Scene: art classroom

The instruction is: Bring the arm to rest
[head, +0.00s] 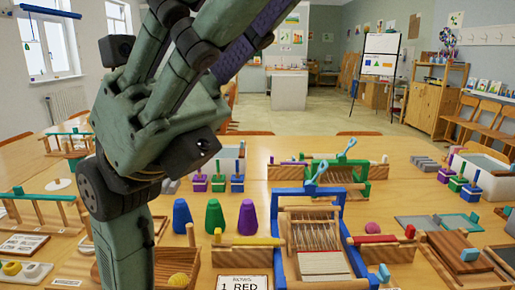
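My green and dark grey arm rises close in front of the camera at the left of the head view, folded, and runs out of the top of the frame. I cannot make out my gripper or its fingertips. I see nothing held. The arm hides part of the left side of the wooden table (398,152) and some of the things on it. Whether the arm touches anything there cannot be told.
A blue-framed loom (279,235) stands at the front middle, with a green-framed one (365,190) behind. Blue (182,216), green (215,216) and purple (248,217) cones stand beside my arm. A card (243,284) reads "1 RED". Open floor (330,115) lies beyond the table.

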